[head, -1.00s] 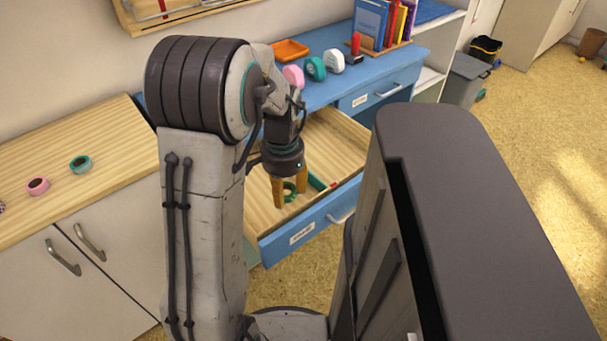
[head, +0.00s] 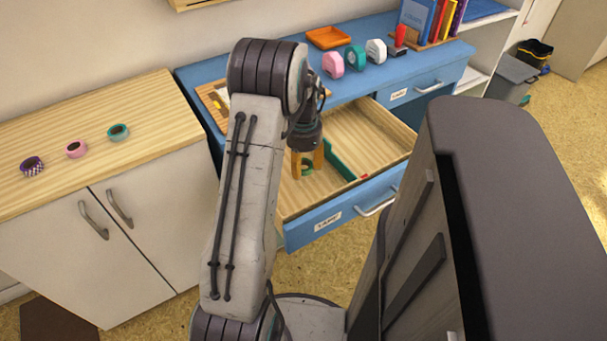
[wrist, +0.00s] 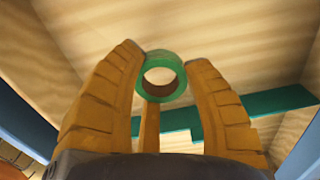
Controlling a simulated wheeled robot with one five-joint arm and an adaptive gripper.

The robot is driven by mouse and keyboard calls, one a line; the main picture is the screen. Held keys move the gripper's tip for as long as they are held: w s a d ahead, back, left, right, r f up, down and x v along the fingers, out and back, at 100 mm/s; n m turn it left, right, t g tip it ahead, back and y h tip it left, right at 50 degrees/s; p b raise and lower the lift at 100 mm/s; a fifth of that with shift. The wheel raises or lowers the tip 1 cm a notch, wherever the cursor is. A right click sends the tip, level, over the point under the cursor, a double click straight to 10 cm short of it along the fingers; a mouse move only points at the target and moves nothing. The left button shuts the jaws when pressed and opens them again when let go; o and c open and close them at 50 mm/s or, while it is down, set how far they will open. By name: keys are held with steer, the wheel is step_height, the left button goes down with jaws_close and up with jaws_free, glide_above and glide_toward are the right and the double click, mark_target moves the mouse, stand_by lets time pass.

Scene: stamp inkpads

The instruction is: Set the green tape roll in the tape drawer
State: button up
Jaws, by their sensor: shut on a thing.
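The green tape roll (wrist: 160,56) is a small ring with a brown inner core, held between my two fingertips in the wrist view. My gripper (head: 308,166) is shut on it, fingers pointing down inside the open tape drawer (head: 368,128), in its left part. The roll also shows as a bit of green in the head view (head: 307,167), partly hidden by the fingers. The drawer has a pale wooden inside and a blue front labelled TAPE. I cannot tell whether the roll touches the drawer floor.
A dark green strip (head: 341,163) and a small red piece lie in the drawer to the right of my gripper. Purple (head: 32,166), pink (head: 76,149) and teal (head: 118,131) rolls stand on the left cabinet. Tape dispensers and an orange tray (head: 328,37) are on the blue desk.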

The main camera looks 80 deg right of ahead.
mark_target(303, 180)
steer(key=shift+f+b, duration=0.4)
steer(key=shift+f, duration=1.6)
steer(key=shift+f, duration=0.2)
steer(key=o, duration=0.8)
step_height(303, 180, up, 12)
steer(key=shift+r+p, duration=0.2)
steer(key=shift+p, duration=0.95)
